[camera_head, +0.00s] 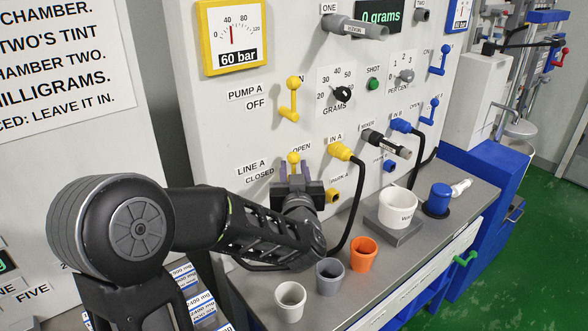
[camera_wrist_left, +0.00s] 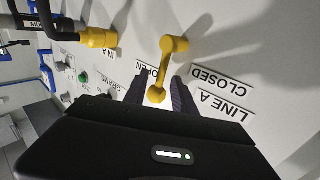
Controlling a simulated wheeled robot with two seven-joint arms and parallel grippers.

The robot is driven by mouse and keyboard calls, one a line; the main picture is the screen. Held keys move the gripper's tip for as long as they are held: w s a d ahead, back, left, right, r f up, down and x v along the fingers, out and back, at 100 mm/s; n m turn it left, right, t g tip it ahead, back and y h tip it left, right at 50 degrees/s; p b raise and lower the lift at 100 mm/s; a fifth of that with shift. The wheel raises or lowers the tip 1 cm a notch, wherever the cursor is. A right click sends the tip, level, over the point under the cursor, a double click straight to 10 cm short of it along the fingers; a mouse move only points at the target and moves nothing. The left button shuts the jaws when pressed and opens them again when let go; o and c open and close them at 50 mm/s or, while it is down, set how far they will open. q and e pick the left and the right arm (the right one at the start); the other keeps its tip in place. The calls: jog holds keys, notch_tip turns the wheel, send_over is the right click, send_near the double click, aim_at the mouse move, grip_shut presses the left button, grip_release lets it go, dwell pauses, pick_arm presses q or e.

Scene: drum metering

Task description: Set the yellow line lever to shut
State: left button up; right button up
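The yellow line lever (camera_head: 294,158) is on the panel at LINE A, its round knob close to the OPEN label (camera_head: 301,148). The CLOSED label (camera_head: 258,175) is lower left of it. In the left wrist view the lever (camera_wrist_left: 166,68) runs from its pivot toward my gripper, and its knob lies beside OPEN. My left gripper (camera_head: 295,170) is open, with one finger on each side of the knob. In the left wrist view the fingers (camera_wrist_left: 159,96) flank the knob with small gaps. The lever's lower part is hidden in the head view. My right gripper is not in view.
The yellow PUMP A lever (camera_head: 290,100) is above. A yellow plug (camera_head: 340,151) with a black hose is to the right. White (camera_head: 290,300), grey (camera_head: 330,275) and orange (camera_head: 362,254) cups stand on the bench below, beside a white container (camera_head: 397,206) on a scale.

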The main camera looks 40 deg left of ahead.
pick_arm(q)
jog(key=shift+c, duration=0.2)
grip_shut()
